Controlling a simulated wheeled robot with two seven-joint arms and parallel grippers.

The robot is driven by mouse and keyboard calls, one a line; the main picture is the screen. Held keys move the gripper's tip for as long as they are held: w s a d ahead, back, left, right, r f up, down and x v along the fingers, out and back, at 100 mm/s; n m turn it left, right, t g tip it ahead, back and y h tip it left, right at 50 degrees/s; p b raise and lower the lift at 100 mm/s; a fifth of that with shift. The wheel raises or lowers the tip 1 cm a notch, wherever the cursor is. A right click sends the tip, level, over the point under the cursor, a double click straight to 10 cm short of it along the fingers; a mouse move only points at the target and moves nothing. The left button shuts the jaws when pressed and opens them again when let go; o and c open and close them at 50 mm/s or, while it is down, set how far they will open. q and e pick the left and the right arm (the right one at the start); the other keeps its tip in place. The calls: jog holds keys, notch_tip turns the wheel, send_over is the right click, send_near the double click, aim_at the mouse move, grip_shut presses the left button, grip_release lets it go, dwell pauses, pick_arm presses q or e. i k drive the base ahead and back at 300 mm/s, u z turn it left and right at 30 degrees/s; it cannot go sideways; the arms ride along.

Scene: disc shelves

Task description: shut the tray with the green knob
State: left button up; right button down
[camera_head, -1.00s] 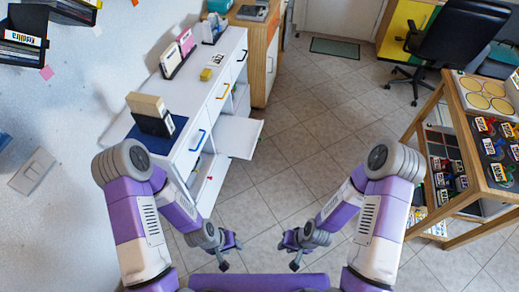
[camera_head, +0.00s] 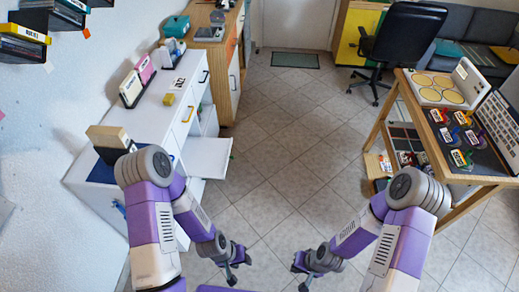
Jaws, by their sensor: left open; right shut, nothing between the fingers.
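Small coloured parts there are too small to tell apart. My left gripper (camera_head: 237,266) hangs low over the floor at the bottom centre, open and empty. My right gripper (camera_head: 299,272) is to its right, shut and empty. Both are well apart from the rack and the white cabinet (camera_head: 165,125).
The white cabinet along the left wall has a white board (camera_head: 207,157) sticking out over the floor. Discs and labelled coloured pieces lie on the rack's top. A black chair (camera_head: 404,40) stands at the back. The tiled floor (camera_head: 285,150) between cabinet and rack is clear.

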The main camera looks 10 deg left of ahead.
aim_at(203, 157)
jog(key=u, duration=0.05)
jog(key=i, duration=1.15)
jog(key=u, duration=1.25)
jog(key=i, duration=0.45)
jog(key=u, duration=0.4)
